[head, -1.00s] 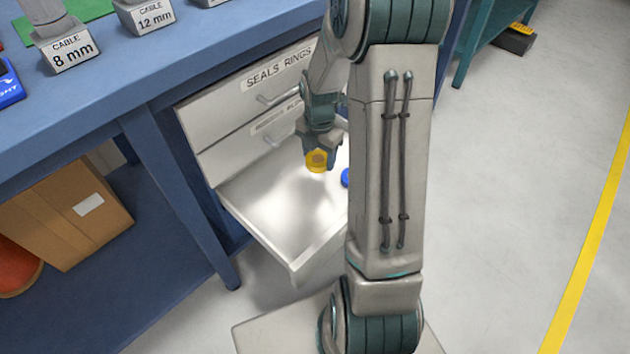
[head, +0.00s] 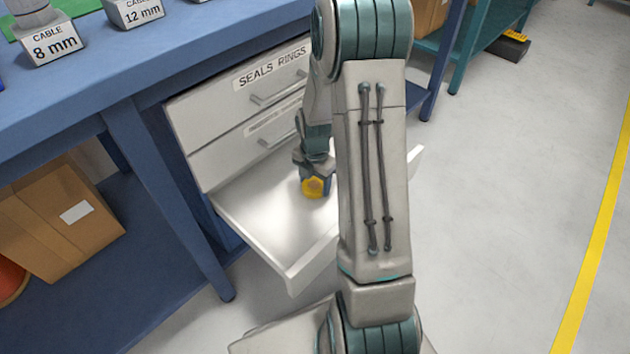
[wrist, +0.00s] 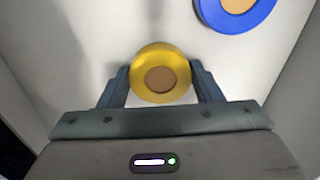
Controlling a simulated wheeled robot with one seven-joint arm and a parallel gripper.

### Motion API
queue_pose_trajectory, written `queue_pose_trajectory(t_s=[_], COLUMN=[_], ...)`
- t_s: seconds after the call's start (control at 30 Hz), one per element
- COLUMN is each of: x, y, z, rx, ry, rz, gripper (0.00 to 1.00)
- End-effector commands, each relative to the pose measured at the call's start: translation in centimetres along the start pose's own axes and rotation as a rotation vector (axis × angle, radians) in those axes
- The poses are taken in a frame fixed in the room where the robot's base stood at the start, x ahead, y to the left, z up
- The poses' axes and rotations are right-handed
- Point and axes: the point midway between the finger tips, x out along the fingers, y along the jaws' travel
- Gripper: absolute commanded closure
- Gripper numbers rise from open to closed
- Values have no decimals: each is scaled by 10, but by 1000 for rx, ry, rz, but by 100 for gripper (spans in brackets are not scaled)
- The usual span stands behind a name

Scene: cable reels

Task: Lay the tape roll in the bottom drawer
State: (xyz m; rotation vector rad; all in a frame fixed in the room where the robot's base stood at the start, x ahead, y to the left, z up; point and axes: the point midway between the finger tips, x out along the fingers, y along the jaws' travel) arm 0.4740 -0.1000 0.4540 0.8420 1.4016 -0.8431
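The tape roll (head: 313,188) is yellow with a brown core. It is between the fingers of my gripper (head: 314,178), inside the open bottom drawer. In the wrist view the tape roll (wrist: 141,76) sits between both fingertips of my gripper (wrist: 160,82), which touch its sides. The bottom drawer (head: 262,219) is white and pulled well out. The roll is low over the drawer floor; whether it touches the floor I cannot tell. My arm hides the drawer's right part in the head view.
A blue roll (wrist: 262,14) with a tan core lies in the drawer, ahead and right of the gripper. Two shut drawers (head: 225,105) are above, the upper labelled SEALS RINGS. A blue bench leg (head: 165,190) stands left. The drawer's front-left floor is clear.

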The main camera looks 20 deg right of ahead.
Motion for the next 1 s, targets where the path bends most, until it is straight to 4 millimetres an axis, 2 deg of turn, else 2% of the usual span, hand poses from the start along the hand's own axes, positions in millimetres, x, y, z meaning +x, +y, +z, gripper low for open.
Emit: queue_pose_trajectory(t_s=[0.03, 0.07, 0.1, 0.37, 0.47, 0.57, 0.8, 1.0], x=[0, 0, 0, -1, -9, -25, -79, -111], y=[0, 0, 0, 0, 0, 0, 0, 0], z=[0, 0, 0, 0, 0, 1, 1, 0], rx=[0, 0, 0, 0, 1, 1, 0, 0], ry=[0, 0, 0, 0, 0, -2, -2, -1], rz=[0, 0, 0, 0, 1, 3, 2, 1], gripper=[30, 22, 19, 19, 19, 19, 19, 19])
